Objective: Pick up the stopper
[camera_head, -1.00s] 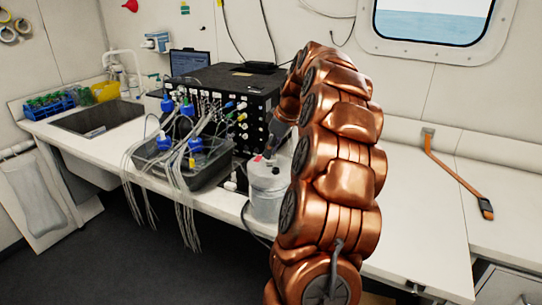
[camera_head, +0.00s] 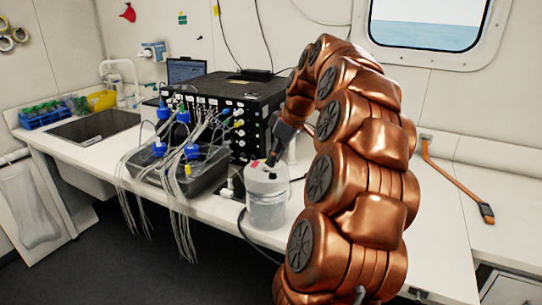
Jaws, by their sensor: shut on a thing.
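A translucent round container (camera_head: 267,208) with a pale top stands at the counter's front edge, left of my arm. My gripper (camera_head: 272,159) is dark and points down at the container's top. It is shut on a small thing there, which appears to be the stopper. The fingers and the stopper are too small and dark to make out clearly, and I cannot tell whether the stopper is clear of the container. A small red part (camera_head: 256,163) shows on the container's top, just left of the fingertips.
A black instrument box (camera_head: 232,95) with several ports stands behind the container. A grey tray (camera_head: 205,175) with blue-capped bottles and hanging tubes is to the left. A sink (camera_head: 95,125) lies farther left. An orange-handled tool (camera_head: 455,180) lies on the right counter.

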